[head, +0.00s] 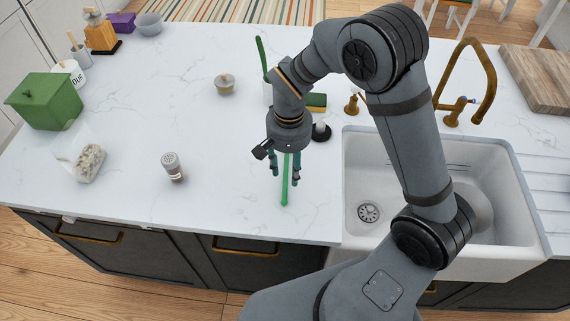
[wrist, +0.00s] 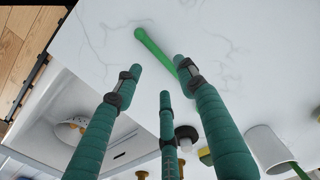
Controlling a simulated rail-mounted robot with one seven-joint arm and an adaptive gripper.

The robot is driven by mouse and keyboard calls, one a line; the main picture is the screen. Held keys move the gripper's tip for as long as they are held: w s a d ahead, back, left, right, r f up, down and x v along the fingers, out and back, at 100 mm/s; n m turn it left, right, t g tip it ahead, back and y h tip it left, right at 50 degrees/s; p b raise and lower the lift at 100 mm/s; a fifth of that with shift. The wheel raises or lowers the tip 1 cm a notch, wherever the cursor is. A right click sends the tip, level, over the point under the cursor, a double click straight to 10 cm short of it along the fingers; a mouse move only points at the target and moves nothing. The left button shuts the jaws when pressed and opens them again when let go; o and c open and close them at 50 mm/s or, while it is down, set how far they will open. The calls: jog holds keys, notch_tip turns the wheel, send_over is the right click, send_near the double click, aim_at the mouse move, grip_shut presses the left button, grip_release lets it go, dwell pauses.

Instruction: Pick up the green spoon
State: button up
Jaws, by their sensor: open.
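A long, thin green spoon (head: 284,190) lies on the white counter left of the sink; only its narrow part shows clearly. My gripper (head: 285,178) is over it, pointing down, with its teal fingers apart on either side of the spoon in the head view. In the wrist view the spoon (wrist: 152,46) runs beyond the fingertips and passes behind the right finger, so its other end is hidden. My gripper (wrist: 160,75) is open and holds nothing. I cannot tell the exact height of the fingertips above the counter.
A second green utensil (head: 262,54) stands in a white cup (head: 267,92) behind my gripper. A sponge (head: 317,101) and black-topped item (head: 320,131) are nearby. The sink (head: 358,178) is at the right. A shaker (head: 173,167) stands left, with clear counter between.

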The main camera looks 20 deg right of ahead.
aim_at(287, 185)
jog(key=shift+s+f+p, duration=0.2)
jog(key=shift+f+p, duration=0.15)
jog(key=shift+f, duration=0.1)
jog(key=shift+a+f+p, duration=0.15)
jog(key=shift+f+p, duration=0.25)
jog(key=shift+f, duration=0.75)
jog(key=shift+a+f+p, duration=0.1)
jog(key=shift+f+p, duration=0.3)
jog(key=shift+f, duration=0.7)
jog(key=shift+c, duration=0.7)
jog(key=c, duration=0.8)
grip_shut()
